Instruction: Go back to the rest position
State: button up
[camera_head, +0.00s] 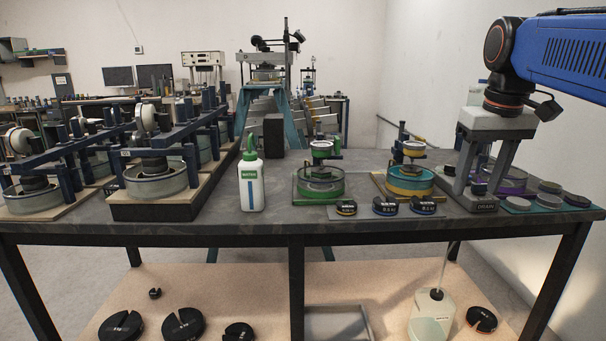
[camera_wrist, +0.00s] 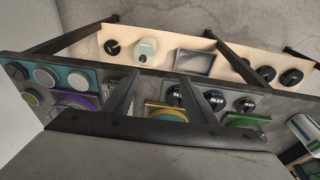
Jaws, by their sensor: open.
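My gripper (camera_head: 479,188) is at the right end of the workbench (camera_head: 270,229), pointing down with its two fingers spread apart. It hangs below my blue arm. In the head view its fingers overlap the purple-banded apparatus (camera_head: 514,180) and the teal tray of discs. In the wrist view my gripper (camera_wrist: 157,80) shows two separate dark fingers with nothing held between them. Whether the fingertips touch anything cannot be told.
A white bottle with a green cap (camera_head: 251,182), a green-ringed vessel (camera_head: 320,186) and a yellow-teal vessel (camera_head: 409,181) stand left of my gripper. Black-topped weights (camera_head: 385,206) line the front edge. A lower shelf (camera_head: 270,290) holds slotted weights and a pale bottle (camera_head: 431,315).

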jog(key=s+a+f+t, duration=0.1)
jog(key=s+a+f, duration=0.2)
jog(key=s+f, duration=0.5)
jog(key=s+a+f+t, duration=0.1)
jog(key=s+a+f, duration=0.2)
jog(key=s+f, duration=0.6)
notch_tip(320, 180, down, 9)
jog(key=shift+s+f+t, duration=0.1)
jog(key=shift+s+t, duration=0.2)
jog(key=shift+a, duration=0.1)
